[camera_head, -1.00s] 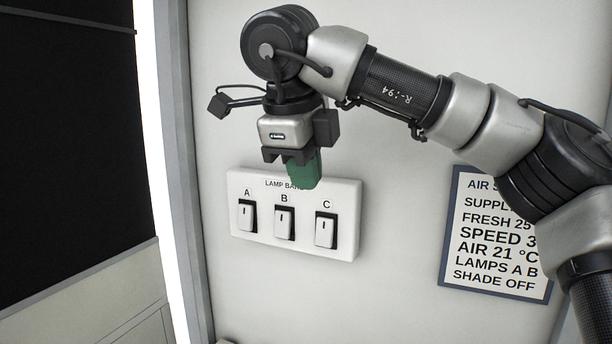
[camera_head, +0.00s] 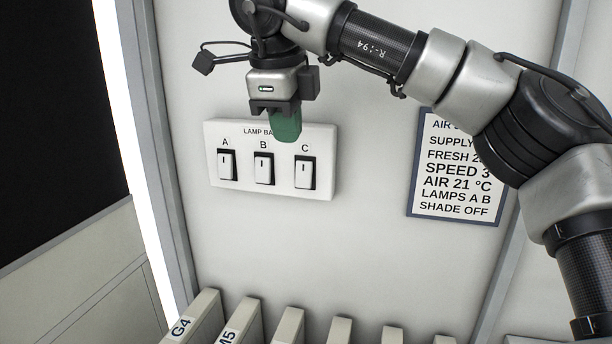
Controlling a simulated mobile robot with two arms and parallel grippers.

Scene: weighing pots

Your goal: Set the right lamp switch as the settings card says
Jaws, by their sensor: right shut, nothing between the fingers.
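The white lamp panel (camera_head: 322,186), headed "LAMP BA…", is on the wall left of centre. It carries white rocker switches A (camera_head: 226,165), B (camera_head: 264,168) and C (camera_head: 305,173), each in a dark frame with a short mark near its top. My right gripper (camera_head: 285,128), with green fingers, is shut and empty, above and in front of the panel between B and C. It hides part of the heading and seems apart from the switches. The settings card (camera_head: 450,184), at right, reads "LAMPS A B", "SPEED 3", "AIR 21 °C" and "SHADE OFF". My right arm covers its upper right.
Several pale upright panels stand along the bottom, one marked G4 (camera_head: 182,326) and one ending in 5 (camera_head: 231,334). A bright strip and grey frame (camera_head: 168,190) edge the wall at left. The wall between panel and card is bare.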

